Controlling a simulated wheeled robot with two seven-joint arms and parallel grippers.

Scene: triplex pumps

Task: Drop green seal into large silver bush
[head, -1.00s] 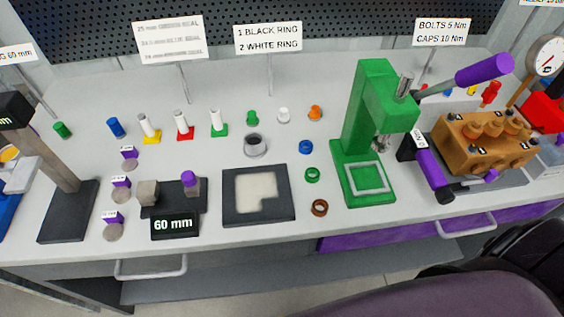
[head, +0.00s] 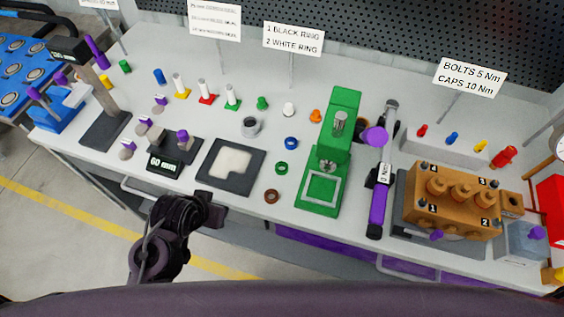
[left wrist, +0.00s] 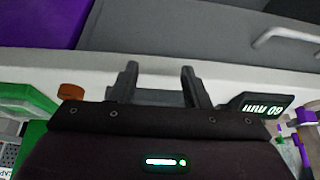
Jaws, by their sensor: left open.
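A small green ring, the green seal (head: 281,168), lies on the bench between a blue ring and a brown ring. The large silver bush (head: 250,126) stands upright on the bench, behind and left of the green seal, with its dark opening facing up. My left gripper (head: 212,209) is in front of the bench edge, below the black tray, apart from both. In the left wrist view its two fingers (left wrist: 159,82) are spread with nothing between them. The green seal cannot be made out there. My right gripper is not in view.
A blue ring (head: 291,143) and a brown ring (head: 271,196) lie near the seal. A green press (head: 318,190) stands to the right. A black tray (head: 212,184) and a 60 mm display (head: 163,163) are to the left.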

